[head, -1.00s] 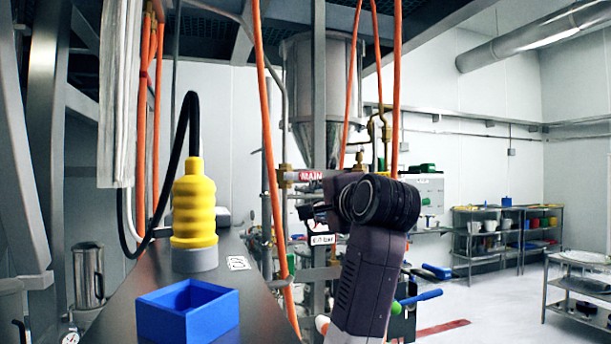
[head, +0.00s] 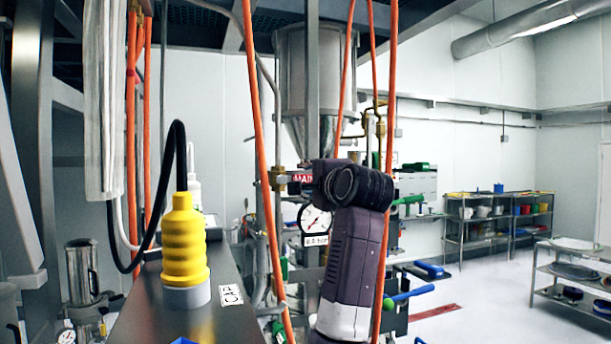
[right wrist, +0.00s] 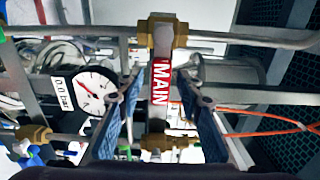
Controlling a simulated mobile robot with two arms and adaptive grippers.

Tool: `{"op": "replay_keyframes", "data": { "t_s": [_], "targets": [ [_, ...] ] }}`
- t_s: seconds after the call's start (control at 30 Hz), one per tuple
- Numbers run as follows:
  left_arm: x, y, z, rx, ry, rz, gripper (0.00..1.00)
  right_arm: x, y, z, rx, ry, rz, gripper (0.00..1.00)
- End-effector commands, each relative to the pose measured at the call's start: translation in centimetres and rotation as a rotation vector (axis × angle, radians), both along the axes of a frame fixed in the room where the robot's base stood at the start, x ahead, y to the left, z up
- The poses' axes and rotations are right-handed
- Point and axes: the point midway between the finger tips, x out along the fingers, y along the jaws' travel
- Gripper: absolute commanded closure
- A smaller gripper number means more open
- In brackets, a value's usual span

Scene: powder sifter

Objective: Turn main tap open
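The main tap's lever (right wrist: 160,85) carries a red sleeve marked MAIN, between brass fittings (right wrist: 168,28) on the pipe in the right wrist view. The red label (head: 301,177) shows partly in the head view, beside a brass fitting (head: 280,178). My right gripper (right wrist: 162,100) has its two blue-padded fingers apart, one on each side of the lever, with gaps visible on both sides. In the head view my right gripper (head: 316,176) is mostly hidden by its own wrist. My left gripper is not in view.
A round pressure gauge (head: 314,219) sits just below the tap; it also shows in the right wrist view (right wrist: 92,92). Orange hoses (head: 257,150) hang close by. Shelves (head: 490,225) stand far right.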

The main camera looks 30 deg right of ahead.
Motion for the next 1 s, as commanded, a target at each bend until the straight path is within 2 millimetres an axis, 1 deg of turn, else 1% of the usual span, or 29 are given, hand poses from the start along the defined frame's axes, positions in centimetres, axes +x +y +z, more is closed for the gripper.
{"op": "replay_keyframes", "data": {
  "t_s": [0.17, 0.2, 0.4, 0.5, 0.87, 1.0],
  "targets": [
    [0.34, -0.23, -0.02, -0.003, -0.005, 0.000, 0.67, 0.01, 0.00, -0.06, 0.000, 0.000, 0.000, 0.67],
    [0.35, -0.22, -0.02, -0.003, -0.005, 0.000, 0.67, 0.01, 0.00, -0.06, 0.000, 0.000, 0.000, 0.69],
    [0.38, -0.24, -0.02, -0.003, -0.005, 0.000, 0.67, 0.00, 0.01, -0.06, -0.001, 0.000, 0.000, 0.91],
    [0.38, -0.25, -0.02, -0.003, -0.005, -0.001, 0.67, 0.00, 0.01, -0.07, -0.001, 0.001, 0.000, 1.00],
    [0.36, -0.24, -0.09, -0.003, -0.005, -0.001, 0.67, -0.09, 0.01, -0.12, -0.003, 0.003, 0.000, 1.00],
    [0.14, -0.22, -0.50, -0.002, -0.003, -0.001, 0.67, -0.90, -0.01, -0.07, -0.024, 0.007, -0.001, 1.00]
  ]
}}
